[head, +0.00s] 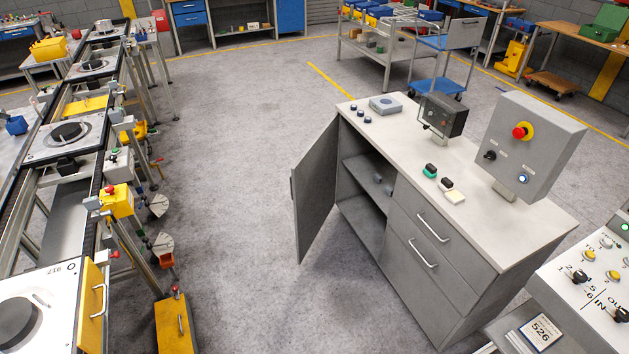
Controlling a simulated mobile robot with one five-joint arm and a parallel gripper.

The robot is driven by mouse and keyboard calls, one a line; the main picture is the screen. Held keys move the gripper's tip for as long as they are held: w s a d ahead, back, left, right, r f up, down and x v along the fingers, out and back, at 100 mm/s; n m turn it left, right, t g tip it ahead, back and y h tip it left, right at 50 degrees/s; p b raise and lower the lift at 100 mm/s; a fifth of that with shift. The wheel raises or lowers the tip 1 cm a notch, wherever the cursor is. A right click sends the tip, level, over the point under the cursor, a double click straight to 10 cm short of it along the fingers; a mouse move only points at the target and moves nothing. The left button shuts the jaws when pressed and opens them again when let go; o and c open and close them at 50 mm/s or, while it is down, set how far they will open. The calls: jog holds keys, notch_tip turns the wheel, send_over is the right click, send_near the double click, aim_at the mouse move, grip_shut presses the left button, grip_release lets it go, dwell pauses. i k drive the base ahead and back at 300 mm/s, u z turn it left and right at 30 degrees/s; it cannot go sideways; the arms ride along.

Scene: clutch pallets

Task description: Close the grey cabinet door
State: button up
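The grey cabinet (445,280) stands right of centre in the head view, with a white top and two handled drawers on its right part. Its grey door (316,192) is swung wide open at the left end, sticking out toward the aisle. A small handle (293,190) shows at the door's free left edge. My gripper is not in view.
A conveyor line with pallets (66,135) runs along the left. A yellow box (175,322) stands beside it at the lower left. The grey floor (235,200) between conveyor and door is clear. A control panel (590,285) fills the lower right, and a blue-shelved trolley (440,85) stands behind the cabinet.

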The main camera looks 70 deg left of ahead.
aim_at(313, 178)
jog(key=u, duration=2.95)
jog(key=i, duration=5.45)
jog(key=z, duration=1.4)
jog(key=i, duration=0.5)
